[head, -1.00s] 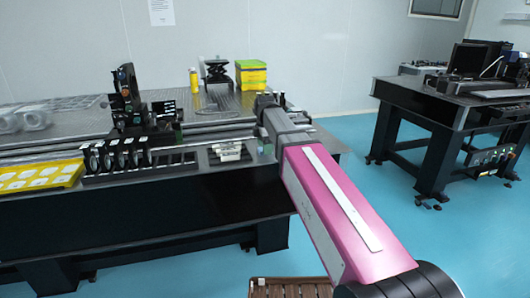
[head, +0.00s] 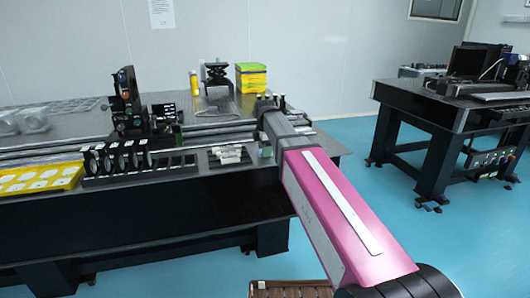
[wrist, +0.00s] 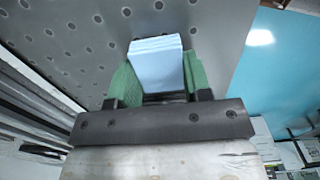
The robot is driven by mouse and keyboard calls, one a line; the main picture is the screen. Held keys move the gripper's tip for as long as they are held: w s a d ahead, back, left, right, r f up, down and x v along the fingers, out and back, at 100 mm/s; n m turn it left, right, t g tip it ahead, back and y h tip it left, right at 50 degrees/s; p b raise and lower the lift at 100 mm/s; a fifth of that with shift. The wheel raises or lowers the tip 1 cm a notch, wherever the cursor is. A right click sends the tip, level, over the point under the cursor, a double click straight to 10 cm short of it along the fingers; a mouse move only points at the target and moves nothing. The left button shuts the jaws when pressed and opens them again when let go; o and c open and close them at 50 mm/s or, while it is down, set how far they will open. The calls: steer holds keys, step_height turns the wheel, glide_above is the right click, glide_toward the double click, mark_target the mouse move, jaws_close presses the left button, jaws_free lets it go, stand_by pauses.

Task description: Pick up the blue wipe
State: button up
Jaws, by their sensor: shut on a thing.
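In the wrist view the blue wipe (wrist: 157,62) is a pale blue, layered, folded block. It sits between the two green fingers of my gripper (wrist: 157,80), which is shut on it. The grey, hole-dotted table top shows behind it. I cannot tell whether the wipe touches the table top. In the head view my arm reaches over the right end of the near optical table (head: 215,192), and the arm hides the wipe and most of the gripper.
A yellow and green box stack (head: 251,77), a yellow bottle (head: 194,83) and a black stand (head: 215,76) stand at the table's back. A row of optic mounts (head: 130,160) and a yellow tray (head: 40,176) line the front. Blue floor separates a second table (head: 425,110).

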step_height(320, 180, up, 4)
steer(key=shift+s+a+r, duration=0.1)
steer(key=shift+s+a, duration=0.05)
steer(key=s+a+r, duration=0.6)
steer(key=s+a, duration=0.1)
steer(key=a, duration=0.1)
steer(key=shift+s+r, duration=0.2)
steer(key=shift+s, duration=0.2)
